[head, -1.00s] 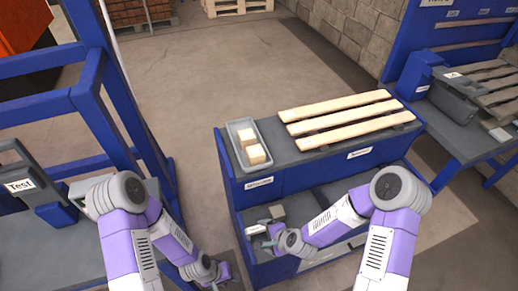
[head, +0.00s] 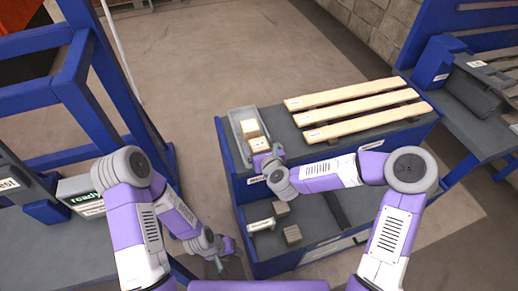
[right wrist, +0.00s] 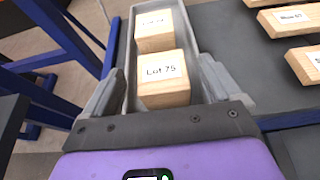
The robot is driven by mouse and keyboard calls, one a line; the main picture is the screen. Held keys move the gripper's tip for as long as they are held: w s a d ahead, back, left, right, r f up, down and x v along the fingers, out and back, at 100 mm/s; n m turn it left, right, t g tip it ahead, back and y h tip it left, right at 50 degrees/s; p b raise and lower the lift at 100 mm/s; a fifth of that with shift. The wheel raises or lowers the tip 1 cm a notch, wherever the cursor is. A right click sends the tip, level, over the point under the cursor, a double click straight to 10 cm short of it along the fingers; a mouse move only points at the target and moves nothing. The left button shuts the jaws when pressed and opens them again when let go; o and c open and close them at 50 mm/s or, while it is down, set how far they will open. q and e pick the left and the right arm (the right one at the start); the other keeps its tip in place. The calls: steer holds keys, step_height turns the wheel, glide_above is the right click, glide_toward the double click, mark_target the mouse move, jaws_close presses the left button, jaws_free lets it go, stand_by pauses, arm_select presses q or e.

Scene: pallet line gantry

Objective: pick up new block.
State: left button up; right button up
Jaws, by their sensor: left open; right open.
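Two pale wooden blocks stand in a grey tray (head: 234,124) on top of the blue cabinet. The nearer block (right wrist: 165,85) is labelled "Lot 75" in the right wrist view; the farther block (right wrist: 156,32) has a partly hidden label. Both blocks also show in the head view, the farther (head: 249,128) and the nearer (head: 260,144). My right gripper (head: 267,157) is open at the tray's near end, its fingers (right wrist: 160,95) apart on either side of the nearer block. Contact is not visible. My left gripper (head: 222,260) is open and low, left of the cabinet.
Three pale planks (head: 355,109) lie right of the tray. The cabinet's lower shelf holds two duller blocks (head: 281,208) (head: 292,235) and a white piece (head: 261,225). A blue frame (head: 88,105) stands left. A blue bench (head: 480,120) stands right. Floor behind the cabinet is clear.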

mark_target(260, 146)
steer(key=x, duration=0.4)
steer(key=shift+w+f+b, duration=0.15)
steer(key=shift+f+b, duration=0.15)
steer(key=shift+b, duration=0.1)
steer(key=c, duration=1.1)
